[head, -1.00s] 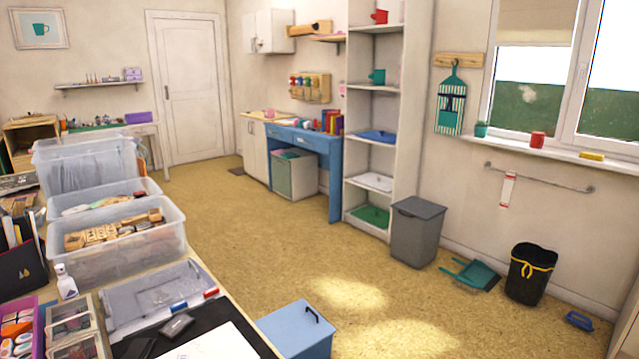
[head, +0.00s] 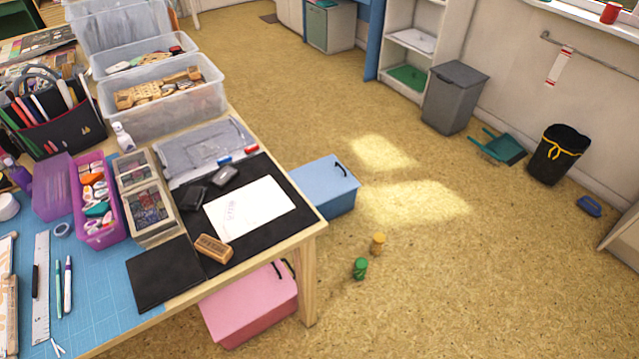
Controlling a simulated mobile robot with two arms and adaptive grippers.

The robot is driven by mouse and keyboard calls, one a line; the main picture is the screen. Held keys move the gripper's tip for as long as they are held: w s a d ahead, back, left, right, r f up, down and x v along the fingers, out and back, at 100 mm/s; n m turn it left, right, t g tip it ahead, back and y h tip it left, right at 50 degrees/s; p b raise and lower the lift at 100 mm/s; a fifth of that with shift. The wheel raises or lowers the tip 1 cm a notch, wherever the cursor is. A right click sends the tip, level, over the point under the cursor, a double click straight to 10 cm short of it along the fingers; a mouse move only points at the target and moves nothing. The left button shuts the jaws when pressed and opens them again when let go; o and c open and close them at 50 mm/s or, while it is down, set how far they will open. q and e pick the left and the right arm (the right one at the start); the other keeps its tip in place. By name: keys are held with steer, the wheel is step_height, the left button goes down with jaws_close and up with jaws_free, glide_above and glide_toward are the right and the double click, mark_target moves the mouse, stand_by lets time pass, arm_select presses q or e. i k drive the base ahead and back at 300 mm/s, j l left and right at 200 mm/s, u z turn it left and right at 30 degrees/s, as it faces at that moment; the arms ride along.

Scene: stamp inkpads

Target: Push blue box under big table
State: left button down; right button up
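The blue box (head: 335,186) stands on the floor at the far right side of the big table (head: 312,232), in the head view. It has a light blue lid with a dark handle. Its left part is hidden behind the table's edge, so I cannot tell how far it reaches under the top. A pink box (head: 250,308) with a dark handle stands on the floor under the table's near right corner, partly hidden by the top. Neither of my grippers shows.
A green stamp (head: 360,269) and a yellow one (head: 378,243) stand on the floor right of the table leg (head: 308,285). A grey bin (head: 455,98), a teal dustpan (head: 497,147) and a black bin (head: 558,155) line the right wall.

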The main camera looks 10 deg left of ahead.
mark_target(331, 210)
steer(key=i+l+z, duration=0.25)
steer(key=l, duration=0.15)
steer(key=i+l+z, duration=0.45)
steer(key=i+l, duration=0.15)
steer(key=i+l+z, duration=0.15)
steer(key=i, duration=0.4)
steer(key=i+l+z, duration=0.2)
steer(key=i, duration=0.3)
steer(key=i+l+z, duration=0.2)
steer(key=i, duration=0.25)
steer(key=i+j+u, duration=0.15)
steer(key=i+u, duration=0.75)
steer(key=i+l+u, duration=0.15)
steer(key=i+u, duration=0.15)
steer(key=u, duration=0.15)
steer(key=i+l+u, duration=0.4)
steer(key=j, duration=0.1)
